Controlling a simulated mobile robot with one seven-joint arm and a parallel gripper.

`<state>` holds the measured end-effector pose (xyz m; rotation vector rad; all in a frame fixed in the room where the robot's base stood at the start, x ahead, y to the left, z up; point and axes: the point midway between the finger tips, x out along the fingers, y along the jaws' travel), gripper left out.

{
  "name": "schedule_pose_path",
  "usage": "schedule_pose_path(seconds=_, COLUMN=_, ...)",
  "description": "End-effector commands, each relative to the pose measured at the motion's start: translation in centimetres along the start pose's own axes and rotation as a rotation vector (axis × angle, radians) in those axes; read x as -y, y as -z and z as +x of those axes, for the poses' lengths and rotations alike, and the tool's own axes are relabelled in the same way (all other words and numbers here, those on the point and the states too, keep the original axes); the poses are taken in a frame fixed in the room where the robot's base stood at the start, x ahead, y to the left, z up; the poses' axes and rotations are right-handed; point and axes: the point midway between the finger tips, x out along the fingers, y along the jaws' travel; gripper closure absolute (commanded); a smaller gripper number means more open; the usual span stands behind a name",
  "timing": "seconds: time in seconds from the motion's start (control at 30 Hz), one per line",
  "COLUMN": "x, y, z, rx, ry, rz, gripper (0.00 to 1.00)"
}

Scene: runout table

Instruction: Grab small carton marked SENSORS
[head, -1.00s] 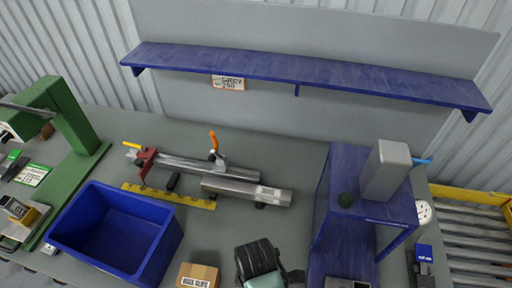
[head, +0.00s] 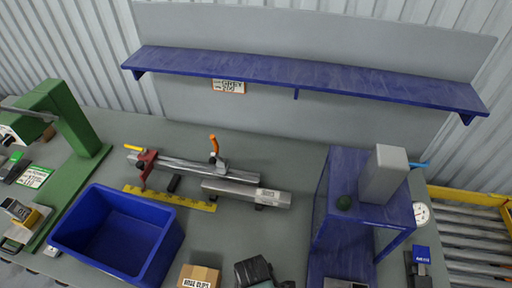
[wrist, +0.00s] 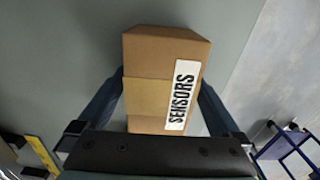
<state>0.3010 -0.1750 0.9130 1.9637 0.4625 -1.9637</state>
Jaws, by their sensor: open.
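The small carton (wrist: 150,97) marked SENSORS is brown with a white label with black letters on its right side. In the wrist view it stands between the two fingers of my gripper (wrist: 162,85). The fingers are open, one along each side of it; I cannot tell whether either touches it. In the head view the SENSORS carton does not show. Part of my arm (head: 256,271) shows at the bottom edge there, and my fingertips are out of sight.
Another brown carton (head: 199,277), its label apparently HOSE CLIPS, sits close left of my arm. A blue bin (head: 72,247) stands farther left. A clamp fixture with rails (head: 245,192) lies behind. A blue stand (head: 322,235) with a grey block (head: 384,175) rises at right.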

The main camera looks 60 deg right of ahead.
Motion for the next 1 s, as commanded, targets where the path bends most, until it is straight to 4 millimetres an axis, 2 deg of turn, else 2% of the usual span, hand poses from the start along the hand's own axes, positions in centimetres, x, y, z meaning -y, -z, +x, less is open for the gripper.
schedule_pose_path(seconds=0.03, x=0.0, y=0.0, z=0.0, rx=0.0, ry=0.0, rz=0.0, gripper=0.0)
schedule_pose_path(seconds=0.07, x=0.0, y=0.0, z=0.0, rx=0.0, ry=0.0, rz=0.0, gripper=0.05)
schedule_pose_path(seconds=0.53, x=0.0, y=0.0, z=-0.1, rx=0.0, ry=0.0, rz=0.0, gripper=0.89)
schedule_pose_path(seconds=0.83, x=-0.1, y=0.0, z=-0.3, rx=-0.001, ry=-0.001, rz=0.0, gripper=0.89)
schedule_pose_path(seconds=1.0, x=-0.1, y=0.0, z=-1.5, rx=-0.002, ry=-0.003, rz=0.001, gripper=0.89)
